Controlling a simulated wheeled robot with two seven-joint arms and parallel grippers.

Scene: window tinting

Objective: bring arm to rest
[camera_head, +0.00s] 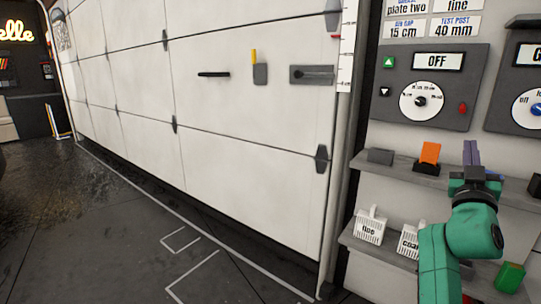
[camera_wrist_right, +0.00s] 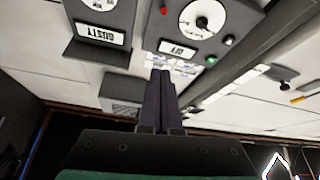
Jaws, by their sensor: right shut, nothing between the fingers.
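My right arm is green and comes up from the lower right of the head view. Its gripper (camera_head: 471,153) points upward in front of the wall shelves, with its two dark purple fingers pressed together and nothing between them. In the right wrist view the shut fingers (camera_wrist_right: 161,82) point away from the camera toward the panel wall, which appears upside down. My left arm and gripper are not in view.
An upper shelf (camera_head: 401,164) with an orange card (camera_head: 429,155) is beside my gripper. A lower shelf (camera_head: 375,243) holds white baskets (camera_head: 369,226). Above is a control panel reading OFF (camera_head: 438,61). A white panelled door (camera_head: 240,120) stands left; the floor (camera_head: 90,215) there is open.

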